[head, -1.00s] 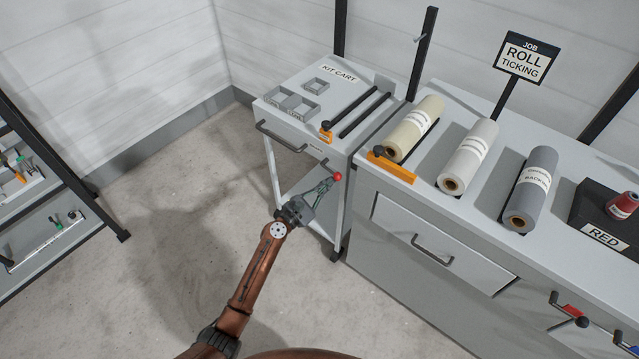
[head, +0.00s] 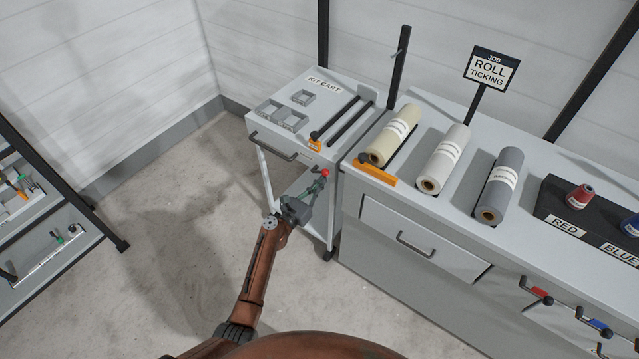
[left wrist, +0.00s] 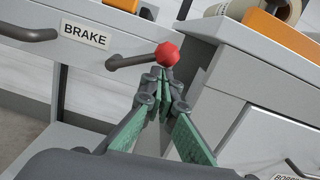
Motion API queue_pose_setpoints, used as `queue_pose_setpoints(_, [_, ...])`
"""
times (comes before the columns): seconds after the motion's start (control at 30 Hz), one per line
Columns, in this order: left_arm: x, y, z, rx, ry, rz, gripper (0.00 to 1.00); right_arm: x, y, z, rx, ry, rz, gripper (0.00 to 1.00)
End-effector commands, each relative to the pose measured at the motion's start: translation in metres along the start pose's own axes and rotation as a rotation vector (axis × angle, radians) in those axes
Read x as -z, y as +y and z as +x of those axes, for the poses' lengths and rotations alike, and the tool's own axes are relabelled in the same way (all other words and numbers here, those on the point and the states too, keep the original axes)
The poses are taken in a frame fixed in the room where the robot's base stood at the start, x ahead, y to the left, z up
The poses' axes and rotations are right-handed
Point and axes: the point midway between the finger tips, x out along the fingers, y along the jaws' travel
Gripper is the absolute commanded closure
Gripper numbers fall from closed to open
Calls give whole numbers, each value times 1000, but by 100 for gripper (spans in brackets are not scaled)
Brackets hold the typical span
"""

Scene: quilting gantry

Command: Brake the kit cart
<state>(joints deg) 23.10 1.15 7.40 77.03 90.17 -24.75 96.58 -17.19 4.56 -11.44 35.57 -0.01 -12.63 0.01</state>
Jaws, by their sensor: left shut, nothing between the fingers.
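The kit cart (head: 262,126) is a light grey two-level cart against the back wall, left of the counter. A dark lever (left wrist: 132,60) beside the BRAKE label (left wrist: 84,33) ends in a red knob (left wrist: 168,54) on the cart's front. The knob also shows in the head view (head: 325,173). My left gripper (head: 321,184) is shut and empty, its tips right at the knob. In the left wrist view the fingertips (left wrist: 164,77) sit just below the knob; whether they touch it I cannot tell. My right gripper is not in view.
The grey counter (head: 400,283) stands close right of the cart, with fabric rolls (head: 443,160), an orange-handled tool (head: 375,173) and a spool block (head: 560,208) on it. A dark-framed rack (head: 85,205) stands at left. The floor (head: 160,220) between is clear.

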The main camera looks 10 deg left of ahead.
Motion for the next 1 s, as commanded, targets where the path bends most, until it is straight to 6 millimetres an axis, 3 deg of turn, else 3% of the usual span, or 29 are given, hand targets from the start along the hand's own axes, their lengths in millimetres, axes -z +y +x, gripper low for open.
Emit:
queue_pose_setpoints(0.67, [-1,0,0,-2,-1,-29,100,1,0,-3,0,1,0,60])
queue_pose_setpoints(0.83, [14,0,-2,-1,1,-30,100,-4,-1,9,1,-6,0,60])
queue_pose_setpoints(1.0, [46,0,-6,1,5,-34,100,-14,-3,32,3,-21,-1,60])
